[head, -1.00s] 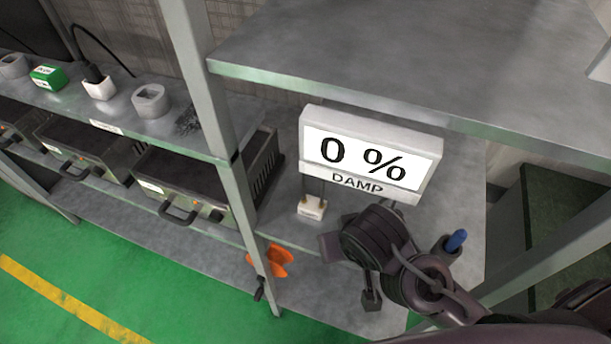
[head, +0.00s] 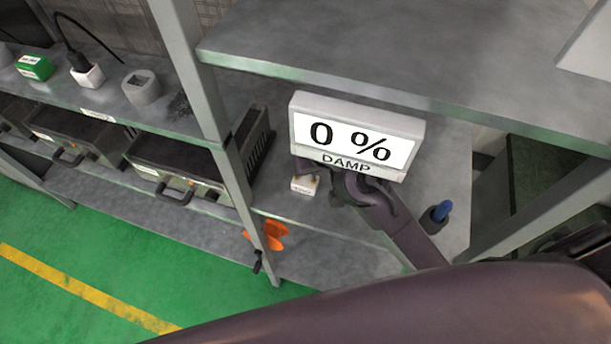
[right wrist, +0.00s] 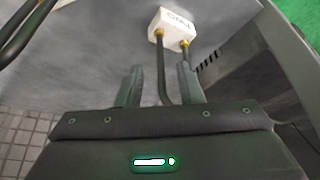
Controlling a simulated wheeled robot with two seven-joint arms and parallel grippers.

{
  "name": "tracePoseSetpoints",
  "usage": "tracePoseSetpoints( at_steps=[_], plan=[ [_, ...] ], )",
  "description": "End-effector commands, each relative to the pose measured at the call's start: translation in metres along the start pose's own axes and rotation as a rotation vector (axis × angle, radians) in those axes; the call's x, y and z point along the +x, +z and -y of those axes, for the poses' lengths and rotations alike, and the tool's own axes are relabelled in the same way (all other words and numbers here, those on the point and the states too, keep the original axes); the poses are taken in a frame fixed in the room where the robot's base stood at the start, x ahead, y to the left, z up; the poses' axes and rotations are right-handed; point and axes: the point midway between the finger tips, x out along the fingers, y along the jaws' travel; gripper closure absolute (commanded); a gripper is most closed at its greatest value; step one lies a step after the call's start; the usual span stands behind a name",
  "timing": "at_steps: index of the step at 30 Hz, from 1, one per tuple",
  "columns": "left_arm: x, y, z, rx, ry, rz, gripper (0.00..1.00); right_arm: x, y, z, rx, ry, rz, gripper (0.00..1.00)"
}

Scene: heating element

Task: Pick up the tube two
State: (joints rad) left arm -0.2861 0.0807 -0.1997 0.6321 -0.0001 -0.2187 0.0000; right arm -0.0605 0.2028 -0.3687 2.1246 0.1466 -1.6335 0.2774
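Tube two is a white block (head: 304,185) with a dark bent tube. It stands on the shelf below the DAMP display in the head view. In the right wrist view the block (right wrist: 172,27) bears upside-down lettering like "TWO", and two brass ends lead into dark tube legs. My right gripper (right wrist: 161,88) is open there. One tube leg runs down between its fingers; the other passes close to the right finger. Contact cannot be told. In the head view the right gripper is mostly hidden behind the display, just beside the block. My left gripper is not in view.
The DAMP display (head: 356,138) reads 0 % and hangs close over my right wrist. A metal post (head: 208,100) stands left. A blue-topped item (head: 440,211) stands right on the shelf. Another dark curved rod (right wrist: 27,33) shows at the upper left of the wrist view.

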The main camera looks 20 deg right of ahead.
Motion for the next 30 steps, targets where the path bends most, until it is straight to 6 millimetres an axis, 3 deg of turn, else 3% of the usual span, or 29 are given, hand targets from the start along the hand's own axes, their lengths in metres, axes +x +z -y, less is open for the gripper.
tracePoseSetpoints(
  at_steps=[1,4,9,15,23,30],
  plan=[
    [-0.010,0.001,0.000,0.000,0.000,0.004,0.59,0.000,-0.008,0.001,0.001,-0.001,0.002,0.67],
    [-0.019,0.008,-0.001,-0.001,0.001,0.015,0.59,0.017,-0.005,0.000,0.000,0.000,0.005,0.67],
    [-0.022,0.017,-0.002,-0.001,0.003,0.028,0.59,0.030,-0.004,0.000,0.000,-0.001,0.001,0.67],
    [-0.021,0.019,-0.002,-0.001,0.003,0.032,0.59,0.032,-0.004,0.000,0.000,-0.001,0.000,0.67],
    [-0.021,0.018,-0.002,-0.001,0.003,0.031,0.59,0.031,-0.004,0.000,-0.001,-0.001,-0.001,0.99],
    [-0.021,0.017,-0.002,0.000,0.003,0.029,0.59,0.031,-0.004,0.000,-0.001,-0.001,-0.001,1.00]
  ],
)
